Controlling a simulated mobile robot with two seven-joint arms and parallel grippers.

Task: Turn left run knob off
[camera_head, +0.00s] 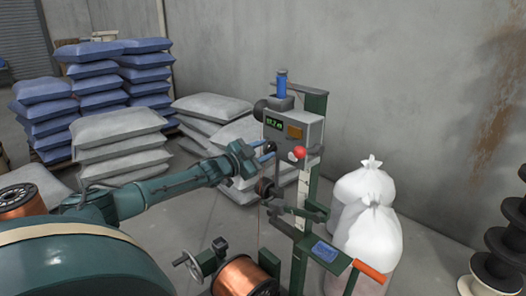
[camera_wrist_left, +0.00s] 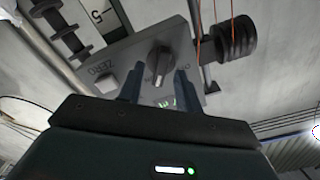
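The grey control box (camera_head: 305,128) stands on a green post, with a green lit display and a red ball on its front. In the left wrist view the run knob (camera_wrist_left: 158,62) is a dark pointer knob on the grey panel (camera_wrist_left: 110,72), beside the word ZERO. My left gripper (camera_head: 266,152) is at the lower left of the box front. In the wrist view its two fingers (camera_wrist_left: 157,80) are apart, one on each side of the knob; I cannot tell whether they touch it. My right gripper is not in view.
A copper spool (camera_head: 243,277) and a crank (camera_head: 188,259) are low in front of the post. White sacks (camera_head: 370,235) stand to its right. Stacked grey bags (camera_head: 120,140) and blue bags (camera_head: 45,112) are behind my left arm. Black spools (camera_head: 492,268) are at far right.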

